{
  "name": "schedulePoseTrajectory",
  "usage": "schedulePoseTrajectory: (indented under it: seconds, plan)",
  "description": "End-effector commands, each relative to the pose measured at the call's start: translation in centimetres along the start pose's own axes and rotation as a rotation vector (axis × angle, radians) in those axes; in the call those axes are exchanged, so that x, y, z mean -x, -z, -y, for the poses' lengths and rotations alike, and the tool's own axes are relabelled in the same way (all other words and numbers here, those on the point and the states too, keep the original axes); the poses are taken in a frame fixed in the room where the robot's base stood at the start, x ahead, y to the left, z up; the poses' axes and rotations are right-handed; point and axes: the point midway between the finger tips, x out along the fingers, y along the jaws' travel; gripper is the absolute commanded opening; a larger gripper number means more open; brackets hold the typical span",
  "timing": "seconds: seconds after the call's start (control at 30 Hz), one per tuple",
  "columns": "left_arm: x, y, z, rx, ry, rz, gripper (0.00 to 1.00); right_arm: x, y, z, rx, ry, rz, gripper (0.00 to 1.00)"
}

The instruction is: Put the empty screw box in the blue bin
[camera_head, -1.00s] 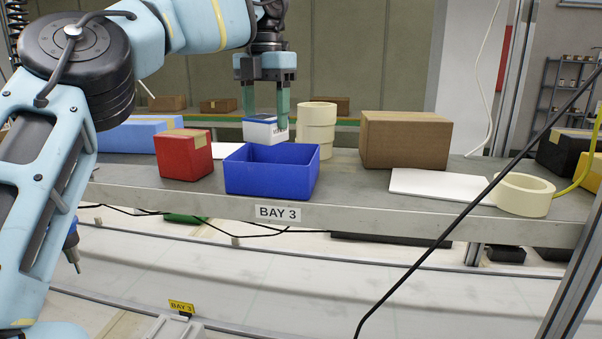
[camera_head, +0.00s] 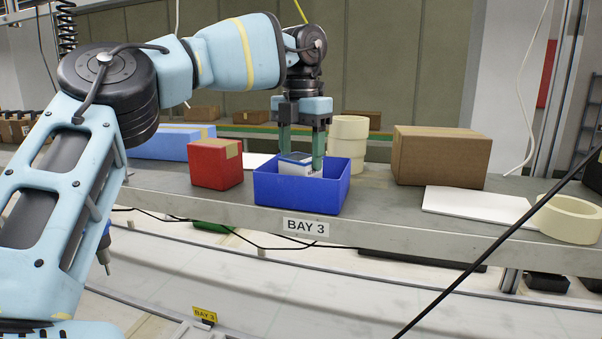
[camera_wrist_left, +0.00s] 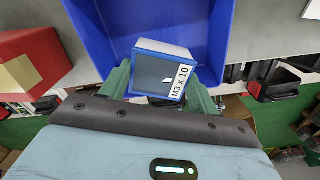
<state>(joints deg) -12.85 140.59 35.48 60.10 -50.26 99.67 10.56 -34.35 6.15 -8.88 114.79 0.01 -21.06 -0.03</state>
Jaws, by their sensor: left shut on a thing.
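The blue bin (camera_head: 301,193) stands on the grey shelf near its front edge, behind the BAY 3 label. My left gripper (camera_head: 302,158) points down over the bin with its green fingers shut on the screw box (camera_head: 296,166). The screw box is white and blue, and its lower part is hidden behind the bin's front wall. In the left wrist view the screw box (camera_wrist_left: 160,74) shows an M3 x 10 label and a dark inside, between the fingers. The blue bin (camera_wrist_left: 100,35) surrounds its upper side there. I cannot tell whether the box touches the bin floor. My right gripper is not in view.
A red box (camera_head: 215,165) stands left of the bin, and a long blue box (camera_head: 170,143) is behind it. Tape rolls (camera_head: 347,140) stand close behind the bin on the right. A cardboard box (camera_head: 440,157), a white sheet (camera_head: 475,206) and another tape roll (camera_head: 570,219) lie further right.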

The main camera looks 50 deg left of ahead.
Motion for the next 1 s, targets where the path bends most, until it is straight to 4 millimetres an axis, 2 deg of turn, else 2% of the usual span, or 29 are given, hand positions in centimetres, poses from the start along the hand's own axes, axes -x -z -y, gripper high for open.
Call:
schedulePoseTrajectory:
  seconds: [0.33,0.77,0.8,0.97,1.0]
  plan:
    - [-3.8,0.1,0.0,-0.001,0.002,-0.001,0.39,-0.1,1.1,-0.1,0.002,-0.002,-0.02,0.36]
    - [-4.5,0.0,0.0,0.0,0.001,-0.001,0.39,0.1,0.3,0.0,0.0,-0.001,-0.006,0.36]
    - [-4.5,0.0,0.0,0.0,0.001,-0.001,0.62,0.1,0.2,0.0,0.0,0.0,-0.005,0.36]
    - [-4.4,0.0,0.0,0.0,0.001,0.0,0.83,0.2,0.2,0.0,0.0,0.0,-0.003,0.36]
    - [-4.4,0.0,0.0,0.0,0.001,0.0,0.83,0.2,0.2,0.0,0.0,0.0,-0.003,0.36]
